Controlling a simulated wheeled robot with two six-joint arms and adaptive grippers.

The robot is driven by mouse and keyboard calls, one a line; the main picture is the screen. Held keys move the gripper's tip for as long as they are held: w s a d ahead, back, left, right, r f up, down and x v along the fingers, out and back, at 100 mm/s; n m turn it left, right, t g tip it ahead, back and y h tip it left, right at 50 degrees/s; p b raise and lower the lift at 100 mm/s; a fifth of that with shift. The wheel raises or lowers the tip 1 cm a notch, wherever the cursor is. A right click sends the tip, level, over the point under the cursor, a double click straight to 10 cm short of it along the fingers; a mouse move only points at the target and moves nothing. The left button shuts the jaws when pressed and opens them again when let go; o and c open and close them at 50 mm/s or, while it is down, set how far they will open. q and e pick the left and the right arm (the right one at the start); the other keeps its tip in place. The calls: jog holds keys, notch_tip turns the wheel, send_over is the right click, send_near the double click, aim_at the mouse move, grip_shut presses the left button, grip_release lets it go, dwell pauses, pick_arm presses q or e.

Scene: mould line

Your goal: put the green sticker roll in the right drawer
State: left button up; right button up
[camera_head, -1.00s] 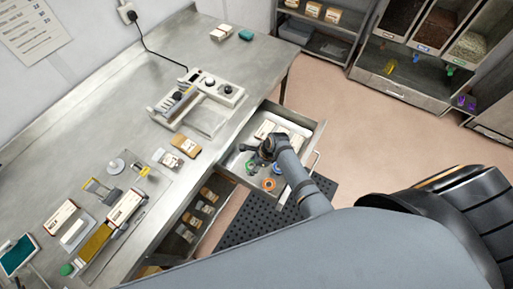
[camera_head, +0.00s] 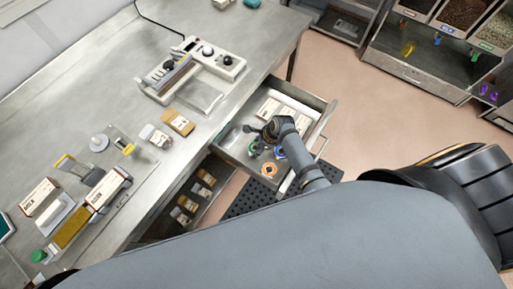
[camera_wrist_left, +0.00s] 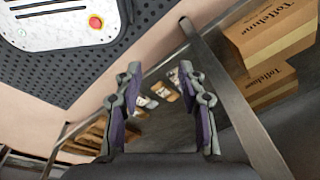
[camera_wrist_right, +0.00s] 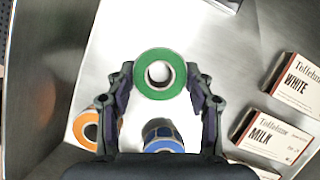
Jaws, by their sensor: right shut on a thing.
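The green sticker roll (camera_wrist_right: 160,74) shows in the right wrist view between the two fingers of my right gripper (camera_wrist_right: 160,88), which is shut on it. In the head view my right gripper (camera_head: 268,132) is over the open right drawer (camera_head: 228,146); the arm partly hides what is under it. I cannot tell whether the green roll touches the drawer floor. An orange roll (camera_wrist_right: 88,129) and a blue roll (camera_wrist_right: 162,140) lie in the drawer close by. My left gripper (camera_wrist_left: 155,85) is open and empty in the left wrist view, away from the drawer.
Small boxes labelled Milk (camera_wrist_right: 270,137) and White (camera_wrist_right: 296,88) lie along the drawer's side. The bench (camera_head: 105,75) carries a machine (camera_head: 190,68), packets and trays. A lower open compartment (camera_head: 185,205) holds several packets. A black mat (camera_head: 252,197) lies on the floor.

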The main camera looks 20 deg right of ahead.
jog(key=shift+s+a, duration=0.1)
jog(key=o, duration=1.2)
jog(key=shift+f, duration=0.1)
pick_arm(q)
jog(key=shift+s+a, duration=0.1)
jog(key=shift+s, duration=0.85)
pick_arm(e)
jog(key=shift+r, duration=0.2)
pick_arm(q)
jog(key=shift+w+a+r, duration=0.1)
jog(key=shift+w+r, duration=0.1)
pick_arm(e)
jog(key=v, duration=1.2)
